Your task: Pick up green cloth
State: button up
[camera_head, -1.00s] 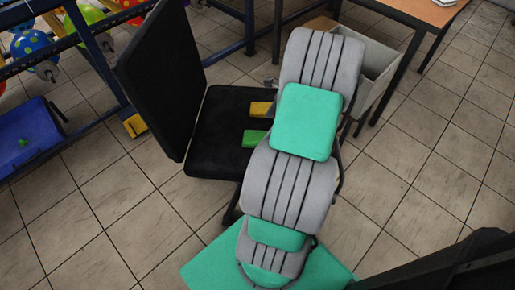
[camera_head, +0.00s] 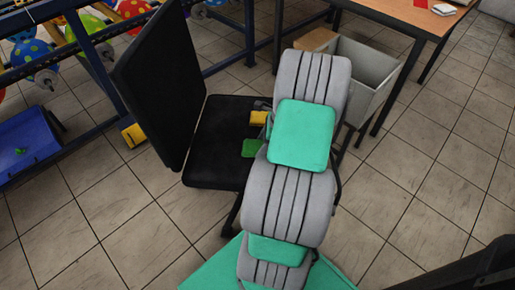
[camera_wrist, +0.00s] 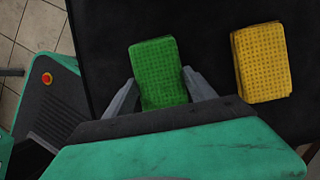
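The green cloth (camera_wrist: 158,72) lies on the black chair seat (camera_head: 212,165), and it also shows beside my arm in the head view (camera_head: 251,148). In the wrist view my gripper (camera_wrist: 160,86) is open, with one finger on each side of the green cloth's near part. The fingers look close to its sides; I cannot tell whether they touch it. In the head view my arm hides the gripper and part of the cloth. A yellow cloth (camera_wrist: 260,62) lies to the right of the green one in the wrist view.
The chair's tall black backrest (camera_head: 150,85) stands left of the seat. A grey bin (camera_head: 368,75) and a wooden table (camera_head: 410,14) are at the back right. Tiled floor is clear at lower left.

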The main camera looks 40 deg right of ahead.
jog(key=c, duration=0.8)
